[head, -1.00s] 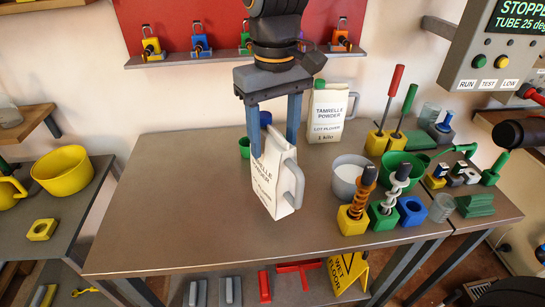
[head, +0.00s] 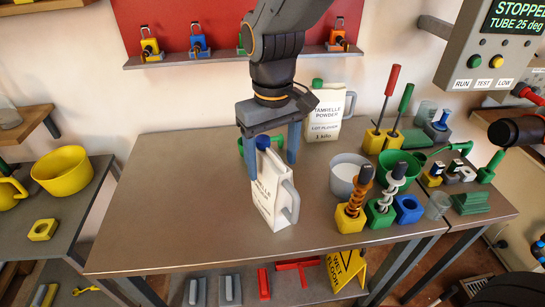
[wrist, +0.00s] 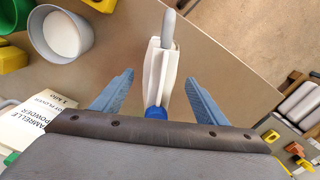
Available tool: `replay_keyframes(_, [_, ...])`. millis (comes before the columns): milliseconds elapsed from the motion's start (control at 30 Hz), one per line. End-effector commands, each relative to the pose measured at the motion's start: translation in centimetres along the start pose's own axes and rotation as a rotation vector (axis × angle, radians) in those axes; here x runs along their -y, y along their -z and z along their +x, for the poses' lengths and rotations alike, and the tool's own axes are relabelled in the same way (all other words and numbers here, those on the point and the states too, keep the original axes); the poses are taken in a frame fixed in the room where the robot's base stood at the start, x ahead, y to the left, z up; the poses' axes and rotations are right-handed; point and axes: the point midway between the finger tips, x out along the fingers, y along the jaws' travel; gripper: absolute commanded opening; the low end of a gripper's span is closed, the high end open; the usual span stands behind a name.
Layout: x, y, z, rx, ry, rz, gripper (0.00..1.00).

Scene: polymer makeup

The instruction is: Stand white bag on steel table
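The white bag (head: 270,195) has a blue cap, a grey handle and printed lettering. It stands about upright on the steel table (head: 150,225), near the middle. My gripper (head: 272,170) is above and around the bag's top, fingers pointing down. In the wrist view the bag (wrist: 158,75) lies between the two blue fingers (wrist: 158,95), with a visible gap on both sides. The gripper is open. The bag's base seems to rest on the table. A finger partly hides its upper left edge.
A second white bag (head: 325,115) with a green cap stands at the back. A white-filled grey cup (head: 345,180), a green bowl (head: 400,168) and tool holders crowd the table's right side. The left and front of the table are clear.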

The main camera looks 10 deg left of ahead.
Motion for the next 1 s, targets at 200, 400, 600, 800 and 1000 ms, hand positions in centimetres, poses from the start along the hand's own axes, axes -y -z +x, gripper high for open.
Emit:
replay_keyframes(200, [0.0, 0.0, 0.0, 0.0, 0.0, 0.0, 0.73])
replay_keyframes(400, [0.0, 0.1, -0.6, -0.003, 0.0, 0.0, 0.73])
replay_keyframes(600, [0.0, 0.2, -3.5, -0.007, 0.0, 0.0, 0.73])
replay_keyframes(800, [0.0, 0.1, -7.7, -0.006, 0.0, 0.0, 0.73])
replay_keyframes(1000, [0.0, 0.1, -10.8, -0.002, 0.0, 0.0, 0.73])
